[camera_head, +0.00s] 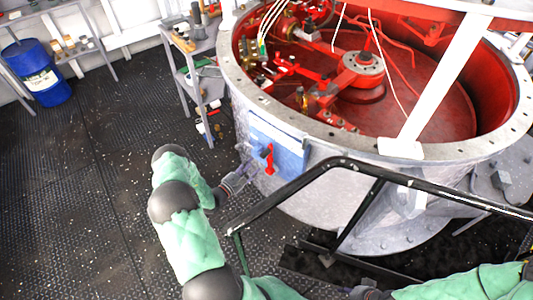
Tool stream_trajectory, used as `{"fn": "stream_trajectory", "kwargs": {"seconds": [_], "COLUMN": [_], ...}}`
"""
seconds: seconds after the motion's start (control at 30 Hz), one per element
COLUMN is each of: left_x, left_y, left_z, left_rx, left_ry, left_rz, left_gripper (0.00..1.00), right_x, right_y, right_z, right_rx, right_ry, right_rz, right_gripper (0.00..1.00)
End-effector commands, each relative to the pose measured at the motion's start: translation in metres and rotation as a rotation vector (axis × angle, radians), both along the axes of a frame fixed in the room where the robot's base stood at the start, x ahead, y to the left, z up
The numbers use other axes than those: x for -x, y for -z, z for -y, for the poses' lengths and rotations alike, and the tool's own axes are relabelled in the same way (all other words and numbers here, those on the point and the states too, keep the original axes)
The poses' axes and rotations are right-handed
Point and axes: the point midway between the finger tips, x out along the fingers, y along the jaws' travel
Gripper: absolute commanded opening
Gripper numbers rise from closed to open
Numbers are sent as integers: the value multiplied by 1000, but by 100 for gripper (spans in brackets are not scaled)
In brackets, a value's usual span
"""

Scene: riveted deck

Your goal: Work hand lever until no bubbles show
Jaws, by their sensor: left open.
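A blue panel (288,152) is fixed on the outer wall of a big round grey vessel. A small red hand lever (269,160) sticks out from its left part. My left gripper (247,172) is open, just left of and below the lever. Its fingers are small in the picture, and I cannot tell whether they touch the lever. My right gripper (362,291) is at the bottom edge, low and away from the panel, partly cut off, and its jaws are unclear. No bubbles can be made out.
The vessel's bolted rim (250,95) surrounds red machinery. A black rail (300,183) crosses in front of the vessel, right of my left forearm. A grey cart (190,45) with tools and a blue drum (36,72) stand behind. The dark deck at left is clear.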

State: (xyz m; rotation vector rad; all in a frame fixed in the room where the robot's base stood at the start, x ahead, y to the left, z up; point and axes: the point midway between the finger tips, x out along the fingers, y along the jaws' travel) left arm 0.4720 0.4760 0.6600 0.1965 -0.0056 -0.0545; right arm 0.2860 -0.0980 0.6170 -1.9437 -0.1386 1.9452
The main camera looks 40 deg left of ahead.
Motion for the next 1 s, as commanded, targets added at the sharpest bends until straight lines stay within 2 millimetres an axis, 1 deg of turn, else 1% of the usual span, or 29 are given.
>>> {"fn": "stream_trajectory", "kwargs": {"seconds": [0.3, 0.5, 0.7, 0.97, 1.0], "left_x": [-56, -83, -95, -96, -96], "left_y": [2, 2, 1, 0, 0], "left_z": [4, 5, 6, 5, 5], "left_rx": [-2, 0, 0, 0, 0], "left_ry": [4, 1, 1, 0, 0], "left_rz": [2, 1, 1, 0, 0], "left_gripper": [50, 50, 50, 50, 47], "right_x": [0, 0, 0, 0, 0], "right_y": [18, 25, 28, 28, 28], "right_z": [0, 0, 0, 0, 0], "right_rx": [0, 0, 0, 0, 0], "right_ry": [0, 0, 0, 0, 0], "right_rz": [0, 0, 0, 0, 0], "right_gripper": [40, 40, 40, 40, 40]}}
